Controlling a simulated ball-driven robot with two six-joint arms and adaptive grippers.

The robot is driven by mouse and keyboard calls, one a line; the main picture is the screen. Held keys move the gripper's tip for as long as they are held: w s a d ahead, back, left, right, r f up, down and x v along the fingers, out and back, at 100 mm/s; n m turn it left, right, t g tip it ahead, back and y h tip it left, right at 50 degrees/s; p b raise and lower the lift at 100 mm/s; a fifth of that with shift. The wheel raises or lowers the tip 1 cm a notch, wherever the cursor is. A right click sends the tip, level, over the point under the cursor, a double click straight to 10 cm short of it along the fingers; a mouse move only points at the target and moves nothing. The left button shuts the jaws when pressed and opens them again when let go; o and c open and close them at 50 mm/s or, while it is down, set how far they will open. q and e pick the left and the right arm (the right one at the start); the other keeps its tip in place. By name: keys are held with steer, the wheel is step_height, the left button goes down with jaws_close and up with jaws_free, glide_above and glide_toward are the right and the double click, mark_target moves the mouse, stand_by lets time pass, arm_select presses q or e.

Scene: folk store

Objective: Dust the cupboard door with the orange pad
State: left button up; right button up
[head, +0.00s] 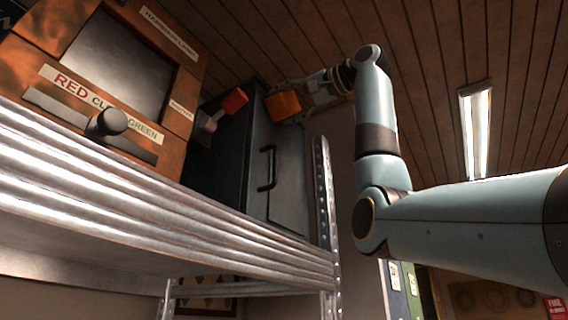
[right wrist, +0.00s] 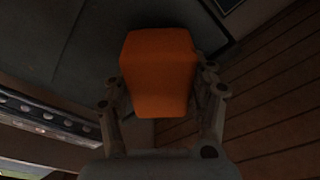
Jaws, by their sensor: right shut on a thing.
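The orange pad (head: 283,105) is in my right gripper (head: 291,104), high up at the top of the grey cupboard. In the right wrist view the pad (right wrist: 158,70) sits between the two fingers of the gripper (right wrist: 163,100), which are shut on it. The cupboard door (head: 283,175) is a dark grey panel with a black bar handle (head: 267,168). The pad is near the door's upper edge; I cannot tell whether it touches the door. My left gripper is not in view.
A metal shelf (head: 150,195) runs across the left, with an upright post (head: 325,200) beside the cupboard. A copper-coloured box with a lever (head: 107,123) stands on the shelf. A red-ended object (head: 234,101) is left of the pad. A ceiling lamp (head: 475,130) hangs at right.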

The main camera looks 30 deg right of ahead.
steer(key=shift+w+d, duration=0.25)
steer(key=shift+d, duration=0.45)
steer(key=shift+w+d, duration=0.25)
steer(key=shift+d, duration=0.4)
steer(key=shift+s+a, duration=0.25)
steer(key=shift+a, duration=0.45)
steer(key=shift+s+a, duration=0.2)
steer(key=shift+a, duration=0.45)
steer(key=shift+s+a, duration=0.25)
steer(key=shift+a, duration=0.45)
steer(key=shift+s+d+f+b, duration=0.1)
steer(key=shift+s+d+b, duration=0.15)
steer(key=shift+b, duration=0.3)
steer(key=shift+r+b+v, duration=0.2)
steer(key=shift+b+v, duration=0.6)
steer(key=shift+v, duration=1.75)
steer(key=shift+d+r, duration=0.1)
steer(key=shift+d, duration=0.05)
